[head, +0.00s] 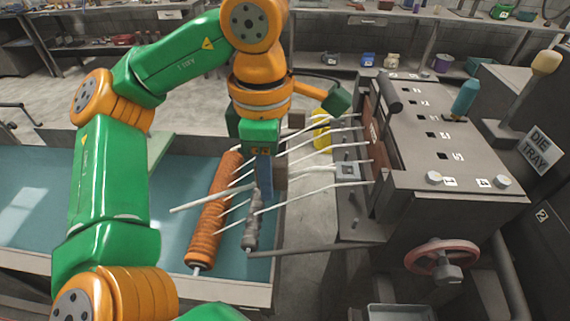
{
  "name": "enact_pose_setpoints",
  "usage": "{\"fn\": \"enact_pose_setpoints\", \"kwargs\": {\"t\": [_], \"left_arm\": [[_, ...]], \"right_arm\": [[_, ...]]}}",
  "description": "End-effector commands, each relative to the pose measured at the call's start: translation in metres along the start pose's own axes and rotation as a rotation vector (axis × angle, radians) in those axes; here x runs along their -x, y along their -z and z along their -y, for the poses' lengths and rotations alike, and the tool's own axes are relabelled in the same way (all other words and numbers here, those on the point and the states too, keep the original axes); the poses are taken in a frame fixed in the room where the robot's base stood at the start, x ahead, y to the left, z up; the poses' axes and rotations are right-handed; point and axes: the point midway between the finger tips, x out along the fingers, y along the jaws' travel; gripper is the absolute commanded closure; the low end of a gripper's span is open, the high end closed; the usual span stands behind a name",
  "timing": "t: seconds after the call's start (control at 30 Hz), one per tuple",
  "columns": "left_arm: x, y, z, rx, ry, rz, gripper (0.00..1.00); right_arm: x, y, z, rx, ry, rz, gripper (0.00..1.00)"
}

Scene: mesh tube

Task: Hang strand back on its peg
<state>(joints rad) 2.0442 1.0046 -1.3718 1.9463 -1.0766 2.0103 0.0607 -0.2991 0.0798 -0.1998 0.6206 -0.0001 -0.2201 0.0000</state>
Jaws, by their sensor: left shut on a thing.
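Several white strands (318,187) run left from the grey machine's front, over the trough. One strand (190,207) reaches farther left than the others, and its free end lies across the ribbed orange roller (209,220). My left gripper (264,190) points down among the strands, right of the orange roller and above the grey roller (252,222). It is shut on a strand, seemingly the long one; its fingers hide the exact grip. I cannot clearly make out the peg. My right gripper is not in view.
The trough (110,190) of blue-green water fills the left. The grey machine (440,140) stands at right with a teal handle (465,98), a black lever (388,92) and a red handwheel (442,258). A grey bar (300,251) crosses the gap in front.

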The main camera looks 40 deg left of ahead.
Motion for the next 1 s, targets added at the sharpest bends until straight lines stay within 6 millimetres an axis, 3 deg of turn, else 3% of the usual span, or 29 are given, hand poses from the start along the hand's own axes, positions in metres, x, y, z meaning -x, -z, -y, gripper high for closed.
{"fn": "enact_pose_setpoints", "kwargs": {"t": [0.1,0.3,1.0], "left_arm": [[0.011,0.008,0.025,-0.002,-0.006,0.001,1.0],[0.024,0.013,0.046,0.0,0.0,0.0,1.0],[0.068,0.013,0.046,0.0,0.001,0.001,1.0]], "right_arm": [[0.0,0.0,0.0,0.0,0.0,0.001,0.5],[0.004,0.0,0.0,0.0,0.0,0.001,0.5],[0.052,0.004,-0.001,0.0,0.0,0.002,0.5]]}}
